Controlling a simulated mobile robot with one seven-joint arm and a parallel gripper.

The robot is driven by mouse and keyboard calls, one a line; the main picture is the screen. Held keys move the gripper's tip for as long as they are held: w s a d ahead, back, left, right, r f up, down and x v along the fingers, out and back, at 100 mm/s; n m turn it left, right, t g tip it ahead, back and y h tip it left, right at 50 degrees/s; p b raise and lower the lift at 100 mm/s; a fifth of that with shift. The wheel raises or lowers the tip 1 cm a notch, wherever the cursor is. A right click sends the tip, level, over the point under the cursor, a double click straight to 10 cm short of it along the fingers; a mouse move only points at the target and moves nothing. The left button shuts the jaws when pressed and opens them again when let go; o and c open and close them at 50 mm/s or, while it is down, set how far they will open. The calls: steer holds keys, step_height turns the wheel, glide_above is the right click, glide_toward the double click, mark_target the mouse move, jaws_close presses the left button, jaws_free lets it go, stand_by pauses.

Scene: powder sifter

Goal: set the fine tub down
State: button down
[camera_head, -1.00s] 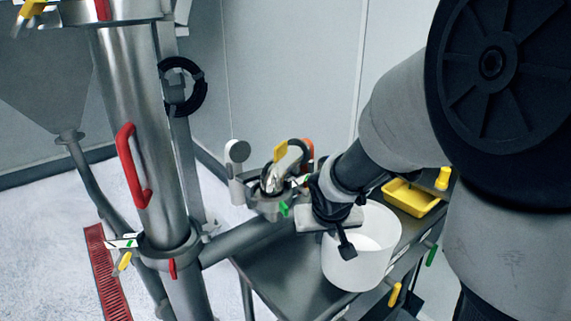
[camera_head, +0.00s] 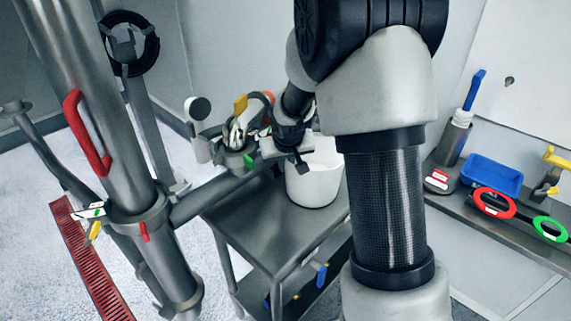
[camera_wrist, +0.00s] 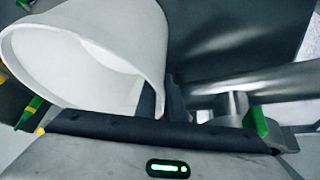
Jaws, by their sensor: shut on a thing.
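The white tub (camera_head: 313,182) is upright at the right part of a small steel cart's top (camera_head: 255,222), beside the sifter's outlet pipe end. My gripper (camera_head: 300,160) is shut on the tub's near left rim. In the wrist view the tub (camera_wrist: 85,55) shows its wide pale opening at upper left, its rim against my gripper's dark finger bar (camera_wrist: 160,130). I cannot tell whether the tub's base touches the cart or hangs just above it.
A steel pipe (camera_head: 215,198) runs from the column to a clamped fitting (camera_head: 240,145) left of the tub. The cart's front left top is clear. At right, a wall bench holds a blue tray (camera_head: 490,175), a red ring (camera_head: 494,203) and a green ring (camera_head: 550,229).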

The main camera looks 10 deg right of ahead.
steer(key=c, duration=1.9)
jaws_free()
steer(key=shift+f, duration=0.15)
steer(key=shift+o, duration=0.2)
